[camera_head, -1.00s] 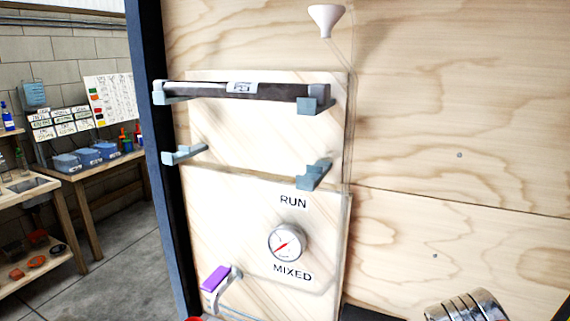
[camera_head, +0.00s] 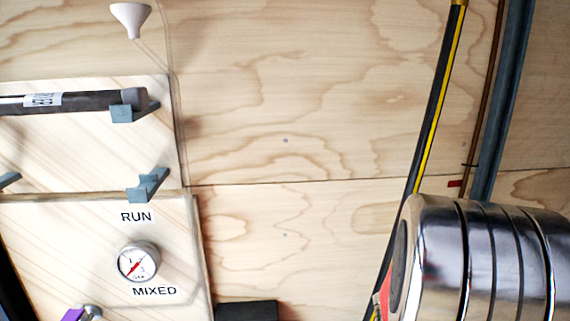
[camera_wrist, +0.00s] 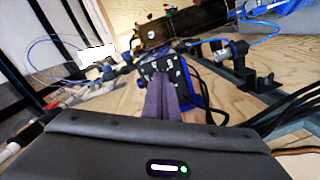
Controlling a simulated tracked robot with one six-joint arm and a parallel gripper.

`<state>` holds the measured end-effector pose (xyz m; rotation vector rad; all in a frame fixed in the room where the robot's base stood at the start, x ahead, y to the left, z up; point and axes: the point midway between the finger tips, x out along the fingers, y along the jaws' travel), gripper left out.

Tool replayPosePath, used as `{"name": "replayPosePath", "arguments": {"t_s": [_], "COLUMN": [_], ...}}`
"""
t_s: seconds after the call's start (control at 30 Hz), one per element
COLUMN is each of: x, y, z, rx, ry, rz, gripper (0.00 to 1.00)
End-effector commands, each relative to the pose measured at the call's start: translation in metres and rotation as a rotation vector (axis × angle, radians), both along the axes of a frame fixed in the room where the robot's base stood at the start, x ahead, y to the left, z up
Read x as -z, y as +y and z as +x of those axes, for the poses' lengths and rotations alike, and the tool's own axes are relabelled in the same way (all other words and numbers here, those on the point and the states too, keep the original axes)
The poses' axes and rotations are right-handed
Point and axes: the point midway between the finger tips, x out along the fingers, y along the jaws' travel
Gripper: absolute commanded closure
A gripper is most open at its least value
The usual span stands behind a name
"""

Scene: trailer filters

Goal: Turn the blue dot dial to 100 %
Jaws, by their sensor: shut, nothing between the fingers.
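I make out no dial with a blue dot in either view. In the wrist view my gripper (camera_wrist: 161,80) is shut, its dark purplish fingers together and pointing at a cluster of dark fittings (camera_wrist: 165,65). I cannot tell whether the fingertips touch these fittings. A blue part (camera_wrist: 192,92) shows just right of the fingers, partly hidden. In the head view a round gauge (camera_head: 137,262) with a red needle sits on the panel between the labels RUN (camera_head: 136,216) and MIXED (camera_head: 154,292). My gripper is not seen in the head view.
A dark tube (camera_head: 60,101) rests in a grey bracket on the plywood wall. A white funnel (camera_head: 130,18) is above. A purple-handled lever (camera_head: 75,314) is cut off below. A black-and-yellow hose (camera_head: 430,110) runs down the right. In the wrist view, blue hoses (camera_wrist: 50,42) loop near the fittings.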

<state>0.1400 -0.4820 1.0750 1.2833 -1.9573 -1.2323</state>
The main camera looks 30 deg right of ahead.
Motion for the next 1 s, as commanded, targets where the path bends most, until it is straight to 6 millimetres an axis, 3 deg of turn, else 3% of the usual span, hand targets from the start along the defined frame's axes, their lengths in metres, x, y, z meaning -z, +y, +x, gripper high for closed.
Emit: {"name": "replayPosePath", "arguments": {"t_s": [0.2, 0.67, 1.0], "x": [0.005, 0.005, 0.005], "y": [-0.024, -0.027, -0.05], "z": [-0.005, -0.004, -0.015], "rx": [-0.039, -0.045, -0.044], "ry": [0.004, 0.002, 0.002], "rz": [-0.073, -0.079, -0.08], "gripper": [1.0, 1.0, 1.0]}}
